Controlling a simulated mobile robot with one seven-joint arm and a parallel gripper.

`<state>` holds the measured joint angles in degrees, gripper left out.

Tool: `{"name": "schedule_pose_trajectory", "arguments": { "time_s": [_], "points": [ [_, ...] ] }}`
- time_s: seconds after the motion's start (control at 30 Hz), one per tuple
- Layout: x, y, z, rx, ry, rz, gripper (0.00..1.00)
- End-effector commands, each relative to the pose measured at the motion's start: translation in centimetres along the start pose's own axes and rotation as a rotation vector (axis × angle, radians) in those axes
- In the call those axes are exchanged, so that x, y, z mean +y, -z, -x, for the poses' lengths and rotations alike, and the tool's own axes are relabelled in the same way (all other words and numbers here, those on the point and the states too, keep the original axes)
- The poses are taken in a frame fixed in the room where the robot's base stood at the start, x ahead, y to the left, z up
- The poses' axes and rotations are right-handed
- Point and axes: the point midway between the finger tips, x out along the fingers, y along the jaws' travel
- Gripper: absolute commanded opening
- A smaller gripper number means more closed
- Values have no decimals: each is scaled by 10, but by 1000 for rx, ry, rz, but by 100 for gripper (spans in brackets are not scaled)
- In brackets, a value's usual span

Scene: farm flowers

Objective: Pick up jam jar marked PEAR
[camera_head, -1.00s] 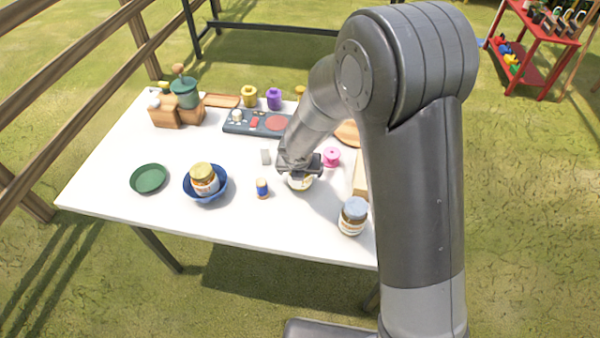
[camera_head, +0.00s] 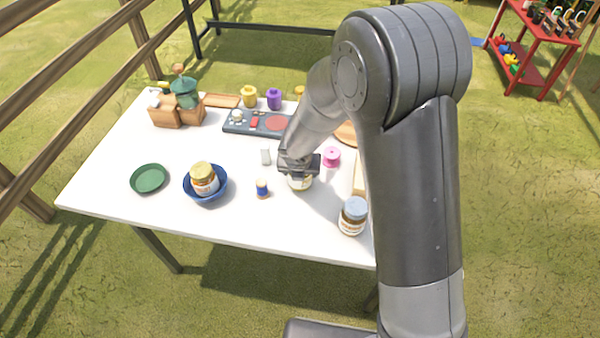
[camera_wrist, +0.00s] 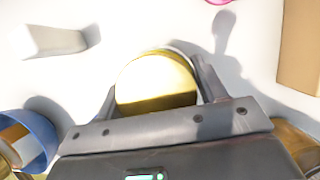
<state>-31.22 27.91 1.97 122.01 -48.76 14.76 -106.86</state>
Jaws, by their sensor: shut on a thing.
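My gripper (camera_head: 299,172) points down at the white table (camera_head: 130,215) and is shut on a jar (camera_head: 300,184). In the wrist view the jar's gold lid (camera_wrist: 155,80) sits between the two fingers. Its label is mostly hidden by the gripper, so I cannot read any word on it. A second gold-lidded jar (camera_head: 204,180) stands in a blue bowl (camera_head: 207,199) to the left. A third jar (camera_head: 353,216) with a pale blue lid stands near the table's front right. I cannot read their labels either.
A small blue-wrapped spool (camera_head: 262,188) stands left of my gripper, and a pink spool (camera_head: 331,157) to its right. A grey block (camera_head: 266,157), a green dish (camera_head: 149,179) and a dark tray (camera_head: 258,123) are also on the table. A wooden fence runs along the left.

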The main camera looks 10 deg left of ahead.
Motion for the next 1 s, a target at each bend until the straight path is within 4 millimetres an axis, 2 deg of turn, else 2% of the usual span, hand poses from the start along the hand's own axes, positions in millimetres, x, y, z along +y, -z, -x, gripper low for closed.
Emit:
{"name": "schedule_pose_trajectory", "arguments": {
  "time_s": [0.1, 0.47, 1.0],
  "points": [
    [0, -1, 0, -1, -1, 0, 26],
    [0, -4, 7, -2, -2, -4, 26],
    [0, -34, 79, -4, -1, -3, 26]
  ]
}}
